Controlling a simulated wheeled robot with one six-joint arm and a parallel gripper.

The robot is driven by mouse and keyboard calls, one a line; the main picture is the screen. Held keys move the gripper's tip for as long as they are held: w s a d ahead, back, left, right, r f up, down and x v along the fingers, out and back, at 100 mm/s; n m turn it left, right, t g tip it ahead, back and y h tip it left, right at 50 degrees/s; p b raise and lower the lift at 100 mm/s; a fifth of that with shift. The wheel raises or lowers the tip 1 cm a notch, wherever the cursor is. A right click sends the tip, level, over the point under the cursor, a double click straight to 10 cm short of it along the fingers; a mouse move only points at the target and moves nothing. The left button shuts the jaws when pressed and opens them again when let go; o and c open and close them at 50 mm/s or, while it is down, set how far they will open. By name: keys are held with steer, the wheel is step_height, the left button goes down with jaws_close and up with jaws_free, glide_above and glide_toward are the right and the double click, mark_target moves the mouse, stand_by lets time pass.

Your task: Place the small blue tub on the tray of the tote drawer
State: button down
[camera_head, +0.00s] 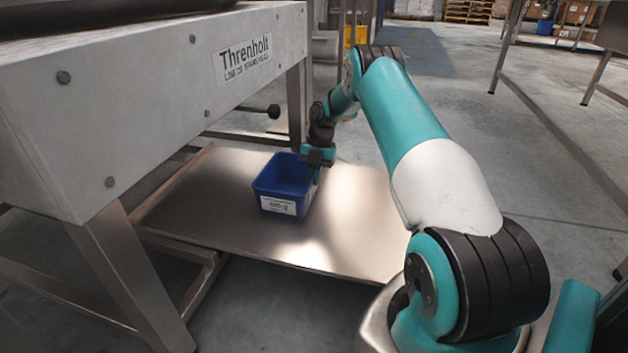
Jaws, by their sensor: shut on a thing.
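The small blue tub (268,187) is open-topped with a white label on its front. It appears upright over the middle of the bare metal tray (190,207), low on it or just above it; I cannot tell if it touches. The tray sits low, pulled out from under the grey Threnholt machine. My gripper (316,170) is at the tub's right rear edge, shut on its wall. The fingertips are partly hidden by the tub and the wrist.
A metal frame (560,135) stands at the right. The tray around the tub is clear.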

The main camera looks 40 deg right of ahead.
steer(key=c, duration=1.3)
jaws_free()
steer(key=shift+f, duration=0.1)
steer(key=p+v, duration=1.2)
steer(key=p, duration=0.3)
steer(key=shift+r, duration=0.2)
steer(key=shift+s+p, duration=0.1)
steer(key=shift+p, duration=0.3)
steer(key=shift+f, duration=0.1)
